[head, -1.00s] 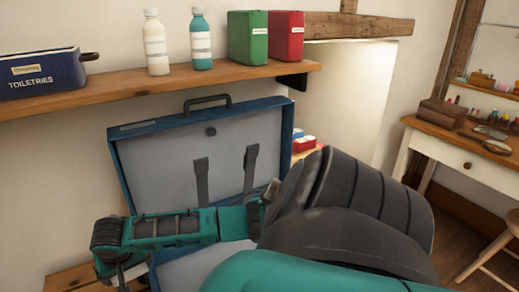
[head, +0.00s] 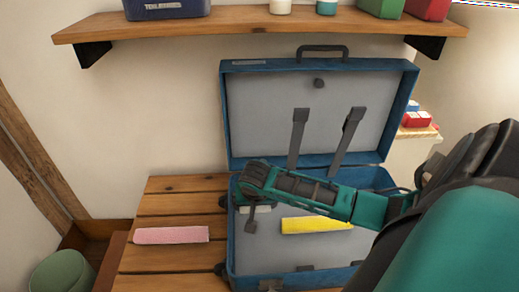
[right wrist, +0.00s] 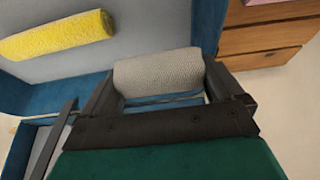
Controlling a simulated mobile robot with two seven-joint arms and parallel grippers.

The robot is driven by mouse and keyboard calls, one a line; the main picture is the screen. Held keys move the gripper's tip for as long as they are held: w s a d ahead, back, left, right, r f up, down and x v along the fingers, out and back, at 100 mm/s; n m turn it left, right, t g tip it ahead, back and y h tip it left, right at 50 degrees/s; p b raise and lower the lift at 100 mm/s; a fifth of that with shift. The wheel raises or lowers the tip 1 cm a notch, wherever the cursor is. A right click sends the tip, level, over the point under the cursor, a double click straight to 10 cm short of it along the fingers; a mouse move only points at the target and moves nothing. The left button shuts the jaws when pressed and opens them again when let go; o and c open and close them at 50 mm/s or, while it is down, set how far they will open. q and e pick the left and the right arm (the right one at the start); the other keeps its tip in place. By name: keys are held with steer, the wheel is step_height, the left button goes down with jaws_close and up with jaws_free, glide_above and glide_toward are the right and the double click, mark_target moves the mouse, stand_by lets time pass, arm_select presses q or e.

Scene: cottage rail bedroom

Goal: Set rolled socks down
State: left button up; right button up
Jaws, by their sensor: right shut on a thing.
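The rolled socks look like a grey knitted roll (right wrist: 158,72) between the fingers of my right gripper (right wrist: 160,88) in the right wrist view. The gripper is shut on the roll. In the head view my right gripper (head: 250,214) hangs over the left part of the open blue suitcase (head: 232,250). A pale bit of the roll (head: 262,209) shows there, mostly hidden by the wrist. Whether the roll touches the suitcase floor I cannot tell. My left gripper is not in view.
A yellow roll (head: 315,225) lies in the suitcase, right of the gripper; it also shows in the right wrist view (right wrist: 58,35). A pink roll (head: 172,235) lies on the slatted wooden bench (head: 165,259). A shelf (head: 230,28) runs above the raised lid (head: 255,110).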

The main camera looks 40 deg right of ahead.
steer(key=b, duration=0.2)
glide_above(256, 236)
step_height(256, 236, down, 8)
steer(key=shift+f, duration=0.1)
steer(key=shift+f+b, duration=0.3)
steer(key=shift+f, duration=0.2)
step_height(256, 236, down, 4)
steer(key=shift+r+b, duration=0.25)
steer(key=shift+b, duration=0.55)
steer(key=shift+f, duration=0.25)
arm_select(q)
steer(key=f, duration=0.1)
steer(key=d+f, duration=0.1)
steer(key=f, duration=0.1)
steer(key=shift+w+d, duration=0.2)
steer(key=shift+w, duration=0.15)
arm_select(e)
steer(key=shift+f, duration=0.1)
steer(key=o, duration=0.7)
steer(key=shift+c, duration=0.2)
